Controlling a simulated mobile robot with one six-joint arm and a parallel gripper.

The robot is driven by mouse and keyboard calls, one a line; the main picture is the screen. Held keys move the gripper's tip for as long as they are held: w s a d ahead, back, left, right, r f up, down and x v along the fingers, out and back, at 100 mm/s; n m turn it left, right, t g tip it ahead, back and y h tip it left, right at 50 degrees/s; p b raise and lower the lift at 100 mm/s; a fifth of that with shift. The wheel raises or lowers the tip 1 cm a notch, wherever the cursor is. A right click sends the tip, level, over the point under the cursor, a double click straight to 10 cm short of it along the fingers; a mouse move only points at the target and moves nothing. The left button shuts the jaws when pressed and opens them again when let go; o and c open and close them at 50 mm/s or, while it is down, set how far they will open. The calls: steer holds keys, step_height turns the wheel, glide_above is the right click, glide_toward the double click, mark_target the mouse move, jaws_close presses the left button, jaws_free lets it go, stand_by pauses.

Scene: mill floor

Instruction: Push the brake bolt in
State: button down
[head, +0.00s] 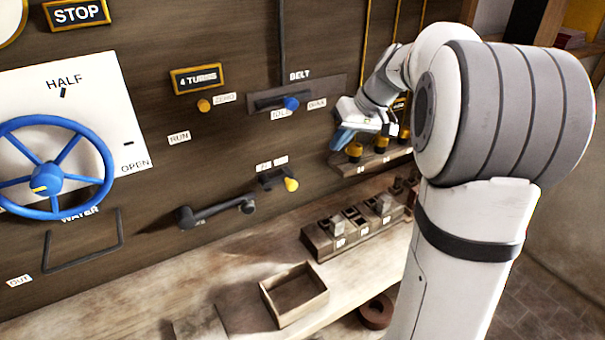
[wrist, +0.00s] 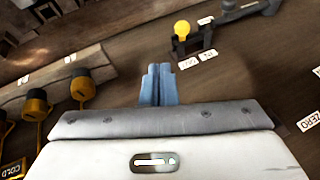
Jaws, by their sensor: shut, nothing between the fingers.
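A yellow knob (head: 291,184) sits on a small dark bracket (head: 270,181) low on the wooden panel, with two small labels above it; it looks like the brake bolt. I cannot read the labels or tell how far the bolt is in. The wrist view shows the yellow knob (wrist: 182,29) and its bracket (wrist: 183,47) beyond my fingertips, a little right of them. My gripper (head: 342,138) is up and to the right of the knob in the head view, apart from it. Its blue fingers (wrist: 158,70) are together with nothing between them.
A dark crank handle (head: 215,210) lies left of the knob. The blue-knobbed belt lever (head: 291,103) is above it. Yellow-and-black hanging pieces (head: 354,152) are close to my gripper. An open wooden box (head: 294,293) and a slotted block (head: 345,237) stand on the bench below.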

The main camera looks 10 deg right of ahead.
steer(key=shift+f, duration=0.1)
steer(key=s+a+p+x, duration=0.1)
steer(key=a+p+x, duration=0.1)
steer(key=x, duration=1)
steer(key=shift+a, duration=0.45)
